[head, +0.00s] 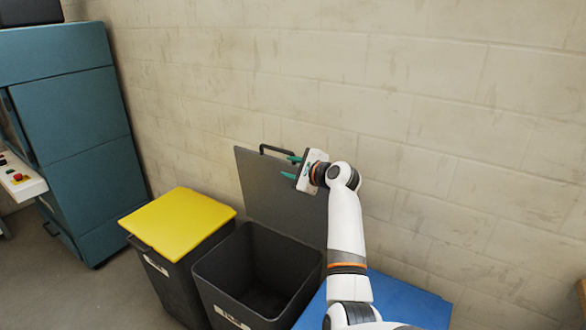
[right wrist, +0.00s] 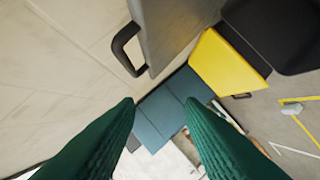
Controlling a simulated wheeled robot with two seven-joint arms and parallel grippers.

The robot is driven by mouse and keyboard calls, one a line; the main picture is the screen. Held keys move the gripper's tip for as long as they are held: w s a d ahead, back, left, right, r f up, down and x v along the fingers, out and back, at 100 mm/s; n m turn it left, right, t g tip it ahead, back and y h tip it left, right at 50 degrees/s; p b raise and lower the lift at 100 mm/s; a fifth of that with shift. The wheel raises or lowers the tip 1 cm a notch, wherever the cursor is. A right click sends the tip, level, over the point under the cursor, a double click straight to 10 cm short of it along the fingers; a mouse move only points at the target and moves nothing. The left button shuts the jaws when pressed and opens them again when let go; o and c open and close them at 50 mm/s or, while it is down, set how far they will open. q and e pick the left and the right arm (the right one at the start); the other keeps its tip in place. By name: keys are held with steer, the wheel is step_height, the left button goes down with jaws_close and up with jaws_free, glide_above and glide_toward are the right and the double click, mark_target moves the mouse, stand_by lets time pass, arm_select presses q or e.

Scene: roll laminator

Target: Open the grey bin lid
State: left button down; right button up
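The grey bin (head: 257,272) stands against the wall with its grey lid (head: 275,190) raised, upright and leaning back toward the wall. The lid's dark handle (head: 277,149) is at its top edge. My right gripper (head: 292,166) is in front of the lid's upper part, with its green fingers pointing left. In the right wrist view the two fingers (right wrist: 160,105) are spread apart with nothing between them. The lid (right wrist: 180,30) and its handle (right wrist: 127,48) show beyond the fingertips, apart from them. My left gripper is not in view.
A bin with a yellow lid (head: 180,222), closed, stands left of the grey bin. A blue lid or surface (head: 400,298) is at the right, partly behind my right arm. A teal cabinet (head: 75,130) stands at the far left. The wall (head: 430,90) is close behind the bins.

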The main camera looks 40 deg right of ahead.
steer(key=shift+s+r, duration=0.1)
steer(key=shift+s, duration=0.2)
